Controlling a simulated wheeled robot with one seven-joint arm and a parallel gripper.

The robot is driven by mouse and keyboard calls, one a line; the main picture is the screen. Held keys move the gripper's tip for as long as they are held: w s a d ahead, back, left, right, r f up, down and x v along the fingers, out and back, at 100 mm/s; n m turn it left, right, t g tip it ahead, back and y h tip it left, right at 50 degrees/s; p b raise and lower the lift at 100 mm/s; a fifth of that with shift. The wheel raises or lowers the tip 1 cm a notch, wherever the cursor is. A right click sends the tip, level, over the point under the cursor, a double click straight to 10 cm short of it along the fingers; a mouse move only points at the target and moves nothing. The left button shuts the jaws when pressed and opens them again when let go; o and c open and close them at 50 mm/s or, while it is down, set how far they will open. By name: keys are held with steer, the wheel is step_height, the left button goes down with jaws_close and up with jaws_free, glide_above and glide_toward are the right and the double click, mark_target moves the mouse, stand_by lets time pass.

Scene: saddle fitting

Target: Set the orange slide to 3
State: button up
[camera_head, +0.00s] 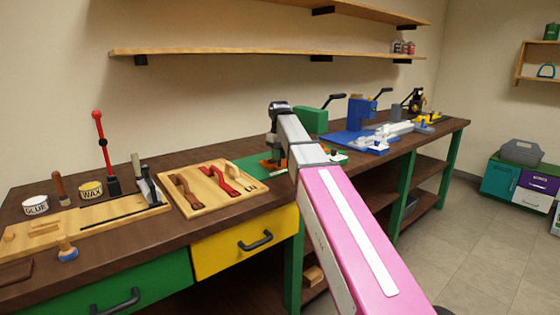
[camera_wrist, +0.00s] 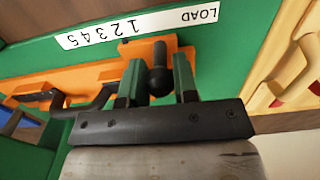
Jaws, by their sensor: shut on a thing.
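The orange slide (camera_wrist: 137,48) lies on a green board (camera_wrist: 212,60) in the wrist view. A black ball-ended knob (camera_wrist: 159,80) stands up from it. My gripper (camera_wrist: 158,82) has its two green-faced fingers on either side of this knob and is shut on it. A white scale strip (camera_wrist: 170,22) beside the slide reads LOAD and 1 to 5, upside down in this view. I cannot tell exactly which number the slide stands at. In the head view my gripper (camera_head: 274,162) is down at the green board, and my arm hides part of it.
A wooden board with brown and red straps (camera_head: 212,188) lies left of the green board. A red-handled lever (camera_head: 105,150), glue and wax tins stand further left. A green device (camera_head: 312,121) and a blue clamp (camera_head: 361,112) stand to the right. A shelf (camera_head: 260,51) hangs above.

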steer(key=shift+w+d, duration=0.4)
steer(key=shift+d, duration=0.2)
steer(key=shift+w+d, duration=0.4)
steer(key=shift+d, duration=0.2)
steer(key=shift+s+a, duration=0.15)
steer(key=shift+a, duration=0.05)
stand_by(0.4)
steer(key=o, duration=0.7)
steer(key=shift+r, duration=0.1)
step_height(320, 180, up, 6)
steer(key=shift+f, duration=0.1)
stand_by(0.3)
